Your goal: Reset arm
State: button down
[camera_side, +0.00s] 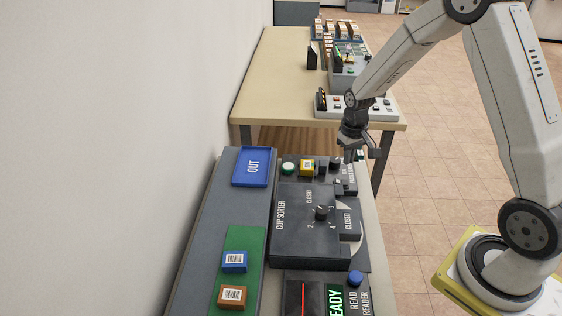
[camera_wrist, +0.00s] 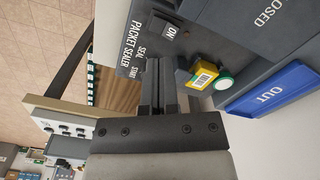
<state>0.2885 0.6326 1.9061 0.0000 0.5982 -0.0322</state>
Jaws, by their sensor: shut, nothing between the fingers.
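My gripper (camera_side: 352,158) is in the side view, shut and empty, at the lower end of my arm. It hangs over the far right end of the dark grey bench, by the packet sealer. In the wrist view my gripper's fingers (camera_wrist: 160,72) lie together and point at the packet sealer (camera_wrist: 137,48), with its ON switch. I cannot tell whether the fingertips touch the panel.
The clip sorter (camera_side: 300,245) with its dial, the blue OUT tray (camera_side: 238,167), a yellow labelled block (camera_side: 307,167), blue box (camera_side: 234,262) and brown box (camera_side: 232,297) are on the bench. A wooden table (camera_side: 270,85) with devices stands behind.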

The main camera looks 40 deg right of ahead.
jog(key=s+a+r+n+t, duration=0.2)
jog(key=s+a+r, duration=0.5)
jog(key=s+a, duration=0.5)
jog(key=shift+s+r+n+t, duration=0.3)
jog(key=shift+s+r+n, duration=0.1)
jog(key=shift+s+n, duration=0.15)
jog(key=shift+a, duration=0.1)
